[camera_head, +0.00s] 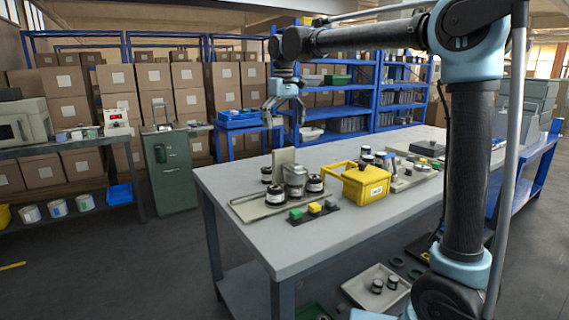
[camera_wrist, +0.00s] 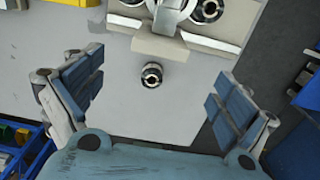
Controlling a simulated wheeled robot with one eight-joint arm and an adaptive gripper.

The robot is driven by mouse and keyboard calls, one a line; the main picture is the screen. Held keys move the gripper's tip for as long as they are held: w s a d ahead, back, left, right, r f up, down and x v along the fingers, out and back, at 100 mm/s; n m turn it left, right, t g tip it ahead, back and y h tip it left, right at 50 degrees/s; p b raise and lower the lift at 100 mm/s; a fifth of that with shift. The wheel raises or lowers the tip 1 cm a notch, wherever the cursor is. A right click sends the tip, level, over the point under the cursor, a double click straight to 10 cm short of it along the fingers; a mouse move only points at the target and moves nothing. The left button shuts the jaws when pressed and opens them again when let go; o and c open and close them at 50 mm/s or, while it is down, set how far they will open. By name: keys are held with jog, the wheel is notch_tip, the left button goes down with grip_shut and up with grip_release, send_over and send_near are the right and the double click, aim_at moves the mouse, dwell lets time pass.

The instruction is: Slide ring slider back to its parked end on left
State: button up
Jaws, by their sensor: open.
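I cannot pick out a ring slider with certainty. A pale base plate (camera_head: 246,210) on the table holds an upright pale panel (camera_head: 283,160), a grey cylindrical device (camera_head: 295,178) and black-and-white round pieces (camera_head: 315,185). In the wrist view the grey device (camera_wrist: 167,14) is at the top edge, partly cut off, with the panel (camera_wrist: 160,43) below it. One black-and-white round piece (camera_wrist: 152,75) stands apart below the panel. My gripper (camera_head: 285,96) hangs above the far side of the table. Its fingers (camera_wrist: 155,80) are spread wide and empty, with the lone round piece between them in the picture, lower down.
A black pad with green and yellow blocks (camera_head: 314,208) lies at the table's front. A yellow bin (camera_head: 362,184) stands right of the base plate. Another loaded board (camera_head: 408,180) lies farther right. The table's near left corner (camera_head: 240,238) is clear.

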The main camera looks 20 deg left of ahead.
aim_at(284, 161)
notch_tip(284, 161, down, 14)
jog(key=shift+r, duration=0.1)
dwell(0.4)
jog(key=shift+c, duration=0.6)
jog(key=c, duration=1.4)
